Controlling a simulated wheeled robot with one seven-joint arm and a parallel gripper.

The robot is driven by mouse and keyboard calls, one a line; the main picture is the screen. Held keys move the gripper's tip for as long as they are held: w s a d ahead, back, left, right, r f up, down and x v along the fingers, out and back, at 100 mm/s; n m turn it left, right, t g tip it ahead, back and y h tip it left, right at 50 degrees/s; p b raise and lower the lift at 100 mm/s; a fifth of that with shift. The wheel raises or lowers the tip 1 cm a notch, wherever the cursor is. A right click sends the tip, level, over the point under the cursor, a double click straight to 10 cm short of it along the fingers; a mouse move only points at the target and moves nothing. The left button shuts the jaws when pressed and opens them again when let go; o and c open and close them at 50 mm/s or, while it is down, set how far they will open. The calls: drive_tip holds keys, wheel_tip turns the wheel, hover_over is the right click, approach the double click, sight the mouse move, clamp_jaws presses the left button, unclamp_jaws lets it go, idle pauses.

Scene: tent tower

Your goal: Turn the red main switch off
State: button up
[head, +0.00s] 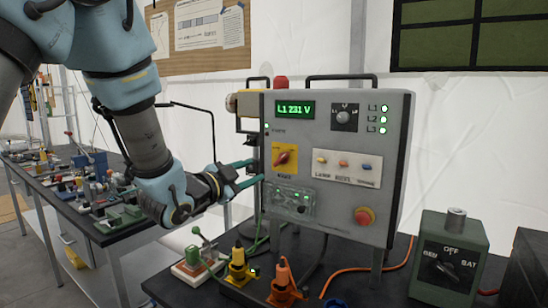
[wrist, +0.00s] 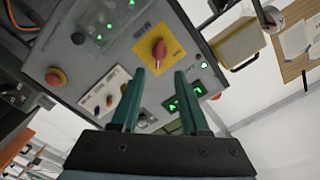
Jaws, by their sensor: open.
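The red main switch (head: 283,159) is a rotary knob on a yellow plate, on the left of the grey panel box (head: 335,215). In the wrist view the red knob (wrist: 158,51) and its yellow plate (wrist: 174,46) appear just beyond my fingertips, roughly centred between them. The knob's handle looks slanted in the head view; its marked position is too small to read. My gripper (head: 250,172) is open and empty, at the left front of the panel, with its green fingers pointing toward it. The fingers (wrist: 158,76) appear apart from the knob.
A green-lit display (head: 295,110) reads L1 231 V, beside lit L1, L2 and L3 lamps. A clear-covered unit (head: 290,200) sits below the switch, and a red emergency button (head: 364,216) lower right. Yellow (head: 238,265) and orange (head: 284,284) connectors stand in front.

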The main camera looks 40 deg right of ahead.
sight(279, 161)
drive_tip(key=p+x, duration=0.4)
drive_tip(key=x, duration=0.5)
drive_tip(key=shift+s+d+r, duration=0.1)
drive_tip(key=shift+d+r, duration=0.05)
drive_tip(key=shift+r, duration=0.05)
drive_tip(key=shift+d+f+p, duration=0.1)
drive_tip(key=shift+d+p, duration=0.3)
drive_tip(key=shift+d, duration=0.35)
clamp_jaws()
